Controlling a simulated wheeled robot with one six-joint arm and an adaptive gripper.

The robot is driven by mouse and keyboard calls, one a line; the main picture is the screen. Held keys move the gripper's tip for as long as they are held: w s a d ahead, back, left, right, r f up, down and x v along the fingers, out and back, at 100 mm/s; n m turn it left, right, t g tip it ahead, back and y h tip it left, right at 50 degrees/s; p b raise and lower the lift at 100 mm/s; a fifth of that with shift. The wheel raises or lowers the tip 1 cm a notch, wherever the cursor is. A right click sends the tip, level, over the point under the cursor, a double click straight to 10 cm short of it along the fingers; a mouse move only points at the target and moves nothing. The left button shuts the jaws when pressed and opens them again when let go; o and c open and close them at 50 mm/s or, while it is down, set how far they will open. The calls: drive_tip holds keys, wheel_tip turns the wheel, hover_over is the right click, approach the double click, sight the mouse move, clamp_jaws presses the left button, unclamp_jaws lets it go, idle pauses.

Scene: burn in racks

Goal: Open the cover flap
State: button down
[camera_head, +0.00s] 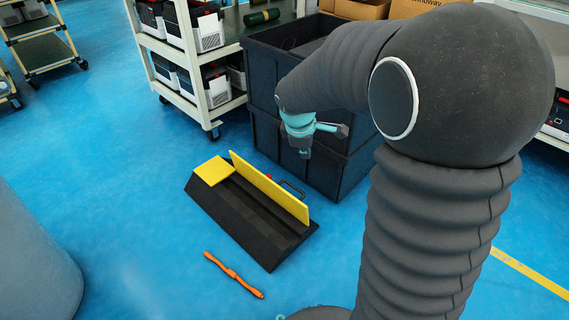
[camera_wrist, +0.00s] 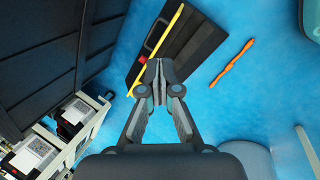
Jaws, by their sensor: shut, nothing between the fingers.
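A black ramp-shaped floor box (camera_head: 250,222) lies on the blue floor, with a flat yellow panel (camera_head: 214,171) at its left end. A long yellow cover flap (camera_head: 270,188) stands upright along it, raised from the black top. In the wrist view the flap (camera_wrist: 165,38) shows as a thin yellow edge beside the black box (camera_wrist: 190,45). My gripper (camera_head: 305,153) is shut and empty, above the floor behind the flap, by the dark crates. In the wrist view its closed fingertips (camera_wrist: 159,64) overlap the view of the box; I cannot tell any contact.
Stacked dark crates (camera_head: 335,165) stand close behind the box. An orange tool (camera_head: 233,274) lies on the floor in front. A small red part (camera_wrist: 143,59) and a black handle (camera_head: 293,189) show behind the flap. A shelf cart (camera_head: 190,60) stands at the back.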

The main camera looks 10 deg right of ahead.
drive_tip(key=w+a+f+n+p, duration=0.2)
drive_tip(key=w+f+n, duration=0.4)
drive_tip(key=w+f, duration=0.3)
drive_tip(key=n+g+p, duration=0.1)
drive_tip(key=n+p, duration=0.1)
drive_tip(key=n, duration=0.3)
approach(295, 187)
drive_tip(key=shift+h, duration=0.4)
drive_tip(key=f, duration=0.2)
drive_tip(key=f+b, duration=0.1)
drive_tip(key=f, duration=0.4)
drive_tip(key=shift+w+d+f, duration=0.15)
drive_tip(key=shift+w+f, duration=0.05)
drive_tip(key=shift+w, duration=0.15)
drive_tip(key=shift+w+d+p, duration=0.4)
drive_tip(key=shift+w+d, duration=0.35)
drive_tip(key=shift+d, duration=0.25)
drive_tip(key=shift+w+d+f, duration=0.1)
drive_tip(key=shift+d+f, duration=0.05)
drive_tip(key=shift+d, duration=0.05)
